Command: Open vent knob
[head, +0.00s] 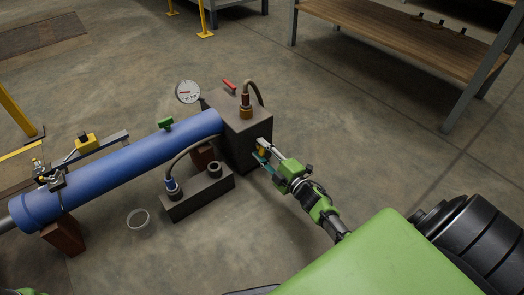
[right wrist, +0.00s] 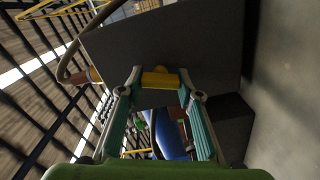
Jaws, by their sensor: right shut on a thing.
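The vent knob looks to be the small yellow knob (head: 262,152) on the near right face of the dark block (head: 245,140). It also shows in the right wrist view (right wrist: 160,80), between my fingertips and in front of the dark face. My right gripper (head: 264,150) is shut on this yellow knob, with a teal-padded finger on each side of it. In the right wrist view the gripper (right wrist: 160,77) reaches forward with both tips at the knob's ends. The knob's stem is hidden.
A blue cylinder (head: 130,161) joins the block on the left. A round gauge (head: 188,92), a red lever (head: 230,86) and a hose fitting (head: 246,106) are near the block's top. A smaller dark block (head: 198,197) and a clear round dish (head: 138,220) are nearby.

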